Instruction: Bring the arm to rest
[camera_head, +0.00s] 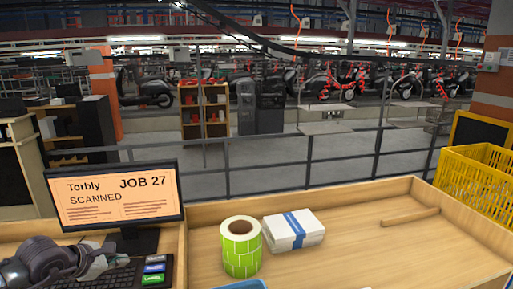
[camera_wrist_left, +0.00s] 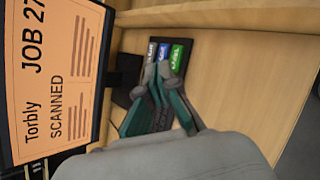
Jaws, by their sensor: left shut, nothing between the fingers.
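My left gripper (camera_head: 103,258) is at the lower left of the head view, above the keyboard and in front of the monitor. In the left wrist view my left gripper (camera_wrist_left: 163,78) has its fingers together with nothing held between them. It is over the keypad (camera_wrist_left: 178,55) with its white, blue and green keys, and hides part of it. I cannot tell whether the fingertips touch it. The keypad also shows in the head view (camera_head: 153,270). My right gripper is in neither view.
The monitor (camera_head: 117,197) reads "Torbly JOB 27 SCANNED". A green label roll (camera_head: 240,250) and a white pack with a blue band (camera_head: 293,230) stand on the wooden bench (camera_head: 350,250). A wooden stick (camera_head: 410,216) lies at right. A yellow crate (camera_head: 475,185) is beyond.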

